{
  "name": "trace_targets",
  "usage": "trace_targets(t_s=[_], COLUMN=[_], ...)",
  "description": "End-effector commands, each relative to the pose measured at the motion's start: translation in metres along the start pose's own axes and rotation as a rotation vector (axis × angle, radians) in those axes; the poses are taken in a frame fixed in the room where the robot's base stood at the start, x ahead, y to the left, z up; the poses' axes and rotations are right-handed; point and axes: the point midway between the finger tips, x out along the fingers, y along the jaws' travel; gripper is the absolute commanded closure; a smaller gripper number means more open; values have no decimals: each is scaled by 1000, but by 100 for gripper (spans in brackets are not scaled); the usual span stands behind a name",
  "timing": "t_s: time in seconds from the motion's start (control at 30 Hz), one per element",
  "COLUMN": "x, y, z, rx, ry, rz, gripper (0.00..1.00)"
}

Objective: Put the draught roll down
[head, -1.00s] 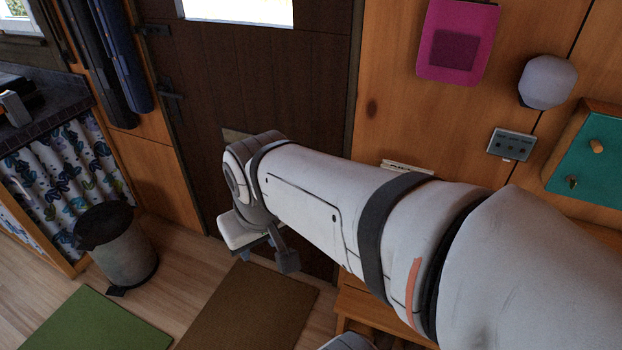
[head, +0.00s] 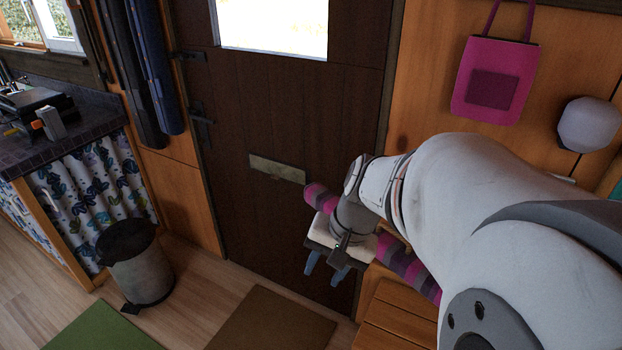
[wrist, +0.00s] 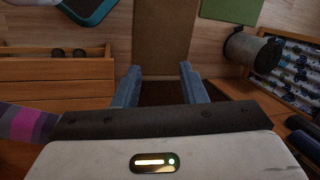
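The draught roll is a long soft tube striped pink, purple and grey. In the head view its left end (head: 318,196) shows in front of the dark door, and the rest (head: 410,267) slants down to the right behind my wrist; its middle is hidden. In the wrist view a piece of the roll (wrist: 27,125) shows at the left edge, beside my gripper's body. My gripper (head: 326,272) points downward near the door. Its blue fingers stand wide apart in the wrist view (wrist: 159,85), with nothing between them. What supports the roll is unclear.
A wooden bench (head: 398,318) stands below right, close to the arm. A brown mat (head: 270,330) lies before the door (head: 290,110), with a green mat (head: 100,328) beside it. A grey bin (head: 140,272) stands left. The floor between is clear.

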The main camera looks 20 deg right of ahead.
Motion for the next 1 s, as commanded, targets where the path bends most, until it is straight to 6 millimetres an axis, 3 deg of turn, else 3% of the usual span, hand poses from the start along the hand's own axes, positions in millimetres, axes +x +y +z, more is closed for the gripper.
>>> trace_targets(t_s=[0.03, 0.27, 0.37, 0.5, 0.6, 0.73, 0.87, 1.0], x=[7, 20, 20, 19, 17, 15, 16, 24], y=[7, 40, 69, 124, 159, 192, 203, 195], z=[-13, -82, -119, -164, -183, -197, -204, -213], rx=[165, 859, 1150, 1499, 1670, 1801, 1851, 1856], ry=[-48, -205, -252, -293, -307, -310, -312, -314], rz=[-57, -388, -561, -806, -947, -1068, -1119, -1123], gripper=[62, 62, 62, 62, 62, 62, 62, 62])
